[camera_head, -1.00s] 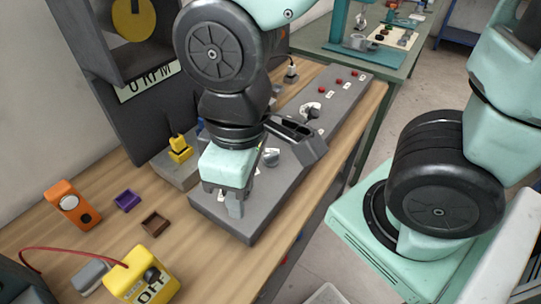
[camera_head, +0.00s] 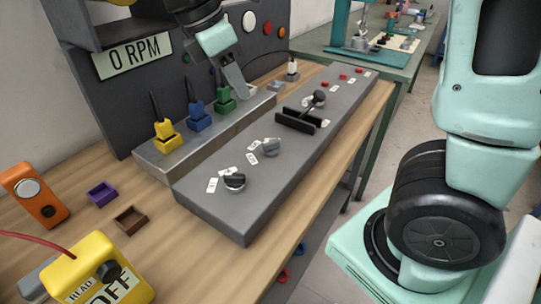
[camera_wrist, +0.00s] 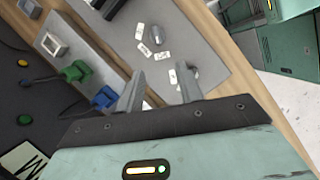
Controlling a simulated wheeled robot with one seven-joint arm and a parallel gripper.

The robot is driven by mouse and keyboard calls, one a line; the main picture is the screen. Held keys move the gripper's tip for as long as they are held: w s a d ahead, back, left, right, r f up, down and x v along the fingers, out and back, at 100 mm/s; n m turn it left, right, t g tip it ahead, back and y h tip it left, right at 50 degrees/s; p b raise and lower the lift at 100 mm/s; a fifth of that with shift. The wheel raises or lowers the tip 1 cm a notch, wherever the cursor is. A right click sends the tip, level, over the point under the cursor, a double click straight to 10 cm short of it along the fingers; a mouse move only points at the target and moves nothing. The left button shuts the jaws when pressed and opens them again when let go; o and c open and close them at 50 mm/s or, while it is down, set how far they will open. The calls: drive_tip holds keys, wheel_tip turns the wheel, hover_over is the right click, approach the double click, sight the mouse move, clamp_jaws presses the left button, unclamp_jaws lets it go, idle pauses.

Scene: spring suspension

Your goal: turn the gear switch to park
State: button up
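A grey console (camera_head: 210,208) slopes along the table's front edge. It carries a dark round knob (camera_head: 234,182) at its near end with small white labels, and a grey knob (camera_head: 271,147) with several labels farther along. A black lever (camera_head: 318,98) stands by a black slotted gate beyond them. The label text is too small to read, so I cannot tell which control is the gear switch. My gripper (camera_head: 237,82) hangs high behind the console, near the green plug. In the wrist view its fingers (camera_wrist: 160,86) are apart and empty; the grey knob (camera_wrist: 157,35) shows ahead of them.
Yellow (camera_head: 166,133), blue (camera_head: 199,118) and green (camera_head: 225,100) plugs stand on a metal block behind the console. An upright panel (camera_head: 128,104) with a "0 RPM" sign rises behind. A yellow box (camera_head: 97,272) and orange device (camera_head: 35,193) sit at left.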

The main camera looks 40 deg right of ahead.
drive_tip(key=b, duration=0.1)
approach(272, 141)
drive_tip(key=x, duration=0.9)
drive_tip(key=shift+d, duration=0.1)
clamp_jaws()
